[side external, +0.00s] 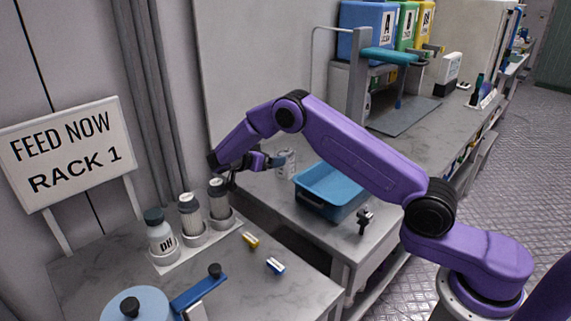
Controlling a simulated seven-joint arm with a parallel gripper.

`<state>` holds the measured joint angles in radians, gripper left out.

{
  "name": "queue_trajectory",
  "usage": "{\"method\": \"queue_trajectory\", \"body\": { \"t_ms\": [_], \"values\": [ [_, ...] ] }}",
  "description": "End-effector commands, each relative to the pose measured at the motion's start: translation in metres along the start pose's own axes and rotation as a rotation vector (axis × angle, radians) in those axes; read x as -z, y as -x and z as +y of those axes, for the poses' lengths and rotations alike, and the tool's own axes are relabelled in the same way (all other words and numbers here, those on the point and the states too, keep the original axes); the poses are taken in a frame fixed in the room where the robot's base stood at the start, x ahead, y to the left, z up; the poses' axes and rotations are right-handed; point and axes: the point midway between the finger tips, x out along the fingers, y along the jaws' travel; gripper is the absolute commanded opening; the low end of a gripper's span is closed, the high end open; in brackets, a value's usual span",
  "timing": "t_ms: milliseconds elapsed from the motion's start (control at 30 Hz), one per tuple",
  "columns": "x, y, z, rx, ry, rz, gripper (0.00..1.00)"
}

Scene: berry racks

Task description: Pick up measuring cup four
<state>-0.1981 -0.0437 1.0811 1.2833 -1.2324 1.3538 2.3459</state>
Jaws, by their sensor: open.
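A clear cup (290,168) with faint markings stands on the grey counter, left of the blue tray. It looks like a measuring cup, but I cannot read a number on it. My gripper (276,161) is at the cup's left side, level with its upper part, with its fingers pointing right toward it. The gripper is open. The fingers are small and overlap the cup's left edge in this view, so I cannot tell whether they touch it or are around it.
A blue tray (331,182) stands right of the cup, with a small black fitting (365,218) in front. Lidded bottles (160,232) stand in a white rack on the nearer table. Yellow (251,240) and blue (275,265) small pieces lie nearby.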

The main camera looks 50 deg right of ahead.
Motion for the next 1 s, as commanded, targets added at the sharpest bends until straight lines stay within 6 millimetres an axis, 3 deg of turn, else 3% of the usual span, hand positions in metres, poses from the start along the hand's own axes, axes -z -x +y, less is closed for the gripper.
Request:
{"method": "queue_trajectory", "body": {
  "t_ms": [300,667,1000],
  "values": [
    [-0.001,-0.058,0.001,-0.002,0.001,-0.002,0.89],
    [-0.001,-0.082,0.0,-0.001,0.001,-0.002,0.89],
    [-0.002,-0.124,-0.002,-0.001,0.001,-0.001,0.89]
  ]
}}
